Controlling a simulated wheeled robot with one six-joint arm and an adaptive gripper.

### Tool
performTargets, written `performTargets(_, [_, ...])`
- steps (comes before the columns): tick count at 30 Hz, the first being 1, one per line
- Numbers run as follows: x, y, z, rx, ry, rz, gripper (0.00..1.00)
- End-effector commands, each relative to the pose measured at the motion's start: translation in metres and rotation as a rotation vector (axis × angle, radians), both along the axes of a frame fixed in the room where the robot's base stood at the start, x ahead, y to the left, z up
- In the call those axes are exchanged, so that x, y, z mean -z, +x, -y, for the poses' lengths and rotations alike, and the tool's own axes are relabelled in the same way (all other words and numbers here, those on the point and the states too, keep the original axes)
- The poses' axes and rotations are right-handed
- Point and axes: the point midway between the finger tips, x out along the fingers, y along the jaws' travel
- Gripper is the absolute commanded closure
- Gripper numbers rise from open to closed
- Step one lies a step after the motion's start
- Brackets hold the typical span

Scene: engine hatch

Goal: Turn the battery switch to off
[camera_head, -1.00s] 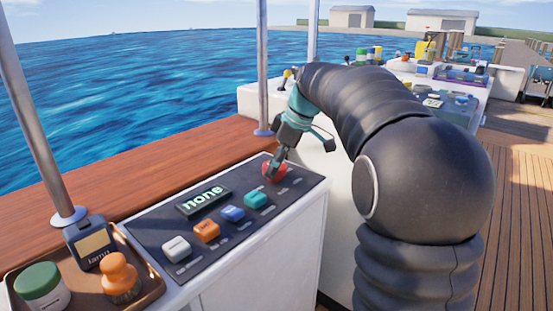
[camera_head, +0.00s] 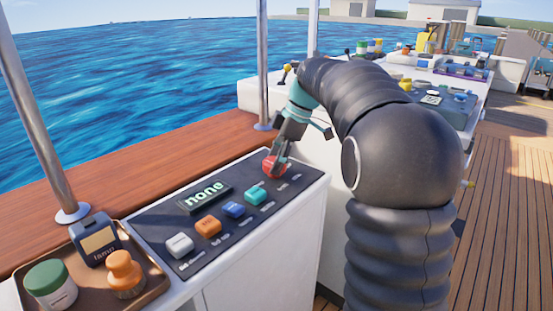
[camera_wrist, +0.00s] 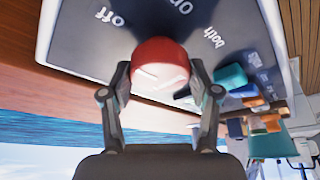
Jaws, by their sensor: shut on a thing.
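The battery switch is a red round knob (camera_head: 273,164) at the far end of a dark panel (camera_head: 160,232) in the head view. In the wrist view the red knob (camera_wrist: 160,68) sits between my two fingers, with the labels "off", one partly cut off at the top edge, and "both" around it. My gripper (camera_head: 280,158) reaches down to the knob and is shut on it (camera_wrist: 160,88). Pale marks show on the knob's face, but I cannot tell which label it points to. The panel's display (camera_head: 204,198) reads "none".
White (camera_head: 180,245), orange (camera_head: 208,226), blue (camera_head: 233,210) and teal (camera_head: 256,195) switches line the panel near the knob. A brown tray (camera_head: 150,287) holds a green-lidded jar (camera_head: 50,283), an orange knobbed piece (camera_head: 125,274) and a dark device (camera_head: 95,240). Metal posts (camera_head: 262,65) stand behind.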

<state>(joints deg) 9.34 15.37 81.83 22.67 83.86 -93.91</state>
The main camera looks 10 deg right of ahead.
Motion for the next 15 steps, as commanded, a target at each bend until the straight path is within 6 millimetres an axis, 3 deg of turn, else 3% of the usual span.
performTargets(5, [0.0005,0.001,0.0013,0.002,-0.002,0.003,0.74])
performTargets(6, [0.0005,0.001,0.0014,0.002,-0.002,0.003,0.29])
performTargets(8, [0.0004,0.0008,0.0011,0.001,-0.002,0.002,0.14])
performTargets(15, [0.0002,0.0005,-0.0003,-0.001,-0.001,0.001,0.14])
